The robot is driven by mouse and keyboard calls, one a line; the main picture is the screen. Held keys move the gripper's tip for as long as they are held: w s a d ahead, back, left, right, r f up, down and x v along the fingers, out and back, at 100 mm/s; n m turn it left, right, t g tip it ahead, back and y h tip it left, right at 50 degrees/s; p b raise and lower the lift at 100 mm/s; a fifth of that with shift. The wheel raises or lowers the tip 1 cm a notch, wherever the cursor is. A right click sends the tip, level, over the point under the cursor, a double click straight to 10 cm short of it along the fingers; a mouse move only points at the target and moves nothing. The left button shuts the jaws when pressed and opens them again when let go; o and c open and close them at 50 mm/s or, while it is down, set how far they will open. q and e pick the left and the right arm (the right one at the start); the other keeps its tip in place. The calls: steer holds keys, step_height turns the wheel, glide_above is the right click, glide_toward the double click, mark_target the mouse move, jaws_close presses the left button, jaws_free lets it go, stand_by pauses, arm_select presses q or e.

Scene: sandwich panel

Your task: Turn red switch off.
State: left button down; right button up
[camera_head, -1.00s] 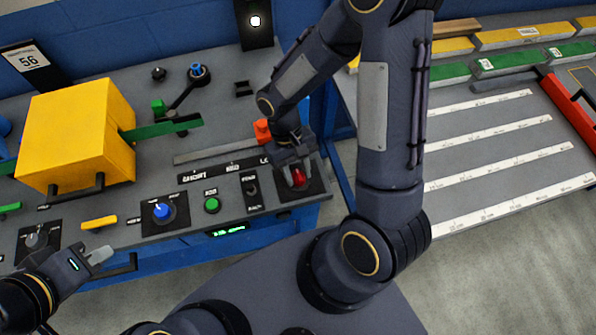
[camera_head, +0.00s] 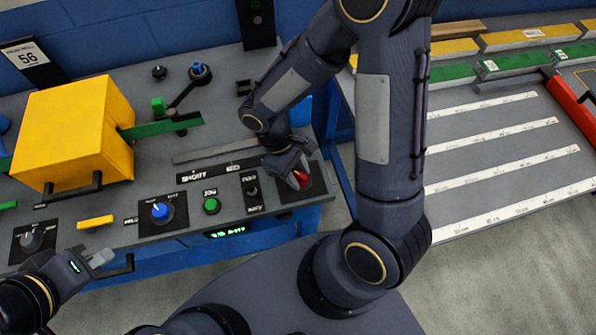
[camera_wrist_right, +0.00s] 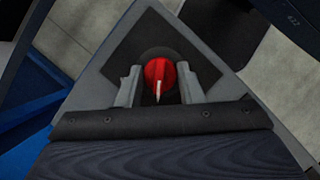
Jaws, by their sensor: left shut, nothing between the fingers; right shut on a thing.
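The red switch (camera_head: 301,179) is a round knob on a dark square plate (camera_head: 316,186) at the right front corner of the grey panel. In the right wrist view the red switch (camera_wrist_right: 159,73) shows a white pointer line aimed toward the bottom of the picture. My right gripper (camera_head: 294,176) is shut on the red switch, with one finger on each side in the right wrist view (camera_wrist_right: 159,88). My left gripper (camera_head: 103,258) is shut and empty, in front of the panel's front edge at the left.
A blue knob (camera_head: 161,212), a green button (camera_head: 211,205) and a small black toggle (camera_head: 252,190) lie left of the red switch. A yellow box (camera_head: 72,135) with a green bar stands at the left. My right arm covers part of the panel's right side.

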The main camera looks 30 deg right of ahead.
stand_by(0.3)
steer(key=o, duration=1)
steer(key=shift+c, duration=0.2)
steer(key=v, duration=0.8)
steer(key=shift+s, duration=0.1)
steer(key=s+d+r+m+t+y, duration=0.4)
steer(key=s+r+m+t+y, duration=0.2)
steer(key=r, duration=0.5)
steer(key=s+m+t, duration=0.2)
steer(key=s+t, duration=0.1)
steer(key=shift+s+t, duration=0.35)
steer(key=shift+t, duration=0.05)
